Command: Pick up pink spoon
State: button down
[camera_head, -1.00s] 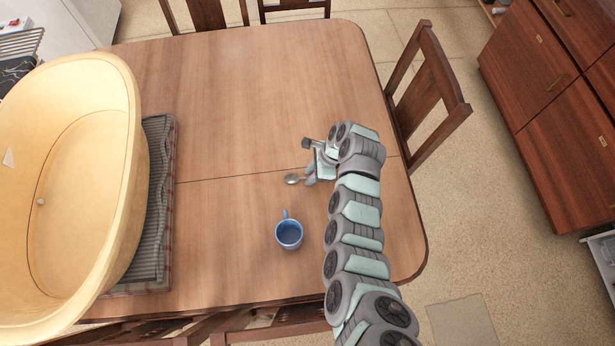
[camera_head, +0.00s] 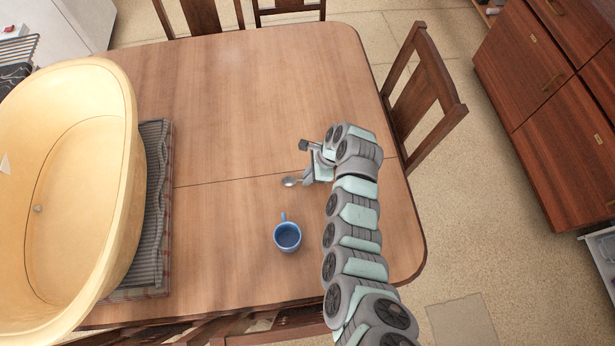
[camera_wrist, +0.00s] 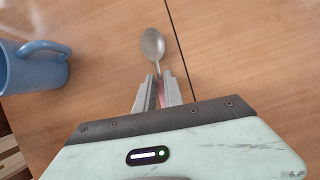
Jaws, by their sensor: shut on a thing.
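The spoon has a grey metal bowl (camera_wrist: 153,45) in the wrist view, and a bit of pink handle shows between my jaws. In the head view its bowl (camera_head: 290,182) shows just left of my gripper (camera_head: 308,180). In the wrist view my gripper (camera_wrist: 158,82) is shut on the spoon, with the bowl sticking out beyond the fingertips. Most of the handle is hidden by the fingers and the gripper body. I cannot tell whether the spoon touches the table.
A blue mug (camera_head: 287,236) stands close by on the wooden table (camera_head: 240,110); it also shows in the wrist view (camera_wrist: 36,70). A large cream tub (camera_head: 120,200) sits on a ribbed grey mat (camera_head: 154,220) at left. The table's far middle is clear. A chair (camera_head: 425,95) stands at right.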

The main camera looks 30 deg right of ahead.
notch_tip(320, 180, up, 20)
jog(key=p, duration=0.9)
jog(key=w+a+r+n+g+h, duration=0.1)
jog(key=w+a+r+n+g, duration=0.1)
jog(key=a+n, duration=0.4)
jog(key=w+a+r+n+g+h, duration=0.1)
jog(key=w+a+r+n+g, duration=0.2)
jog(key=a+n, duration=0.4)
jog(key=r+n, duration=0.1)
jog(key=n, duration=0.3)
jog(key=shift+w+a+n+g, duration=0.2)
jog(key=shift+w+n+g, duration=0.1)
jog(key=shift+g, duration=0.1)
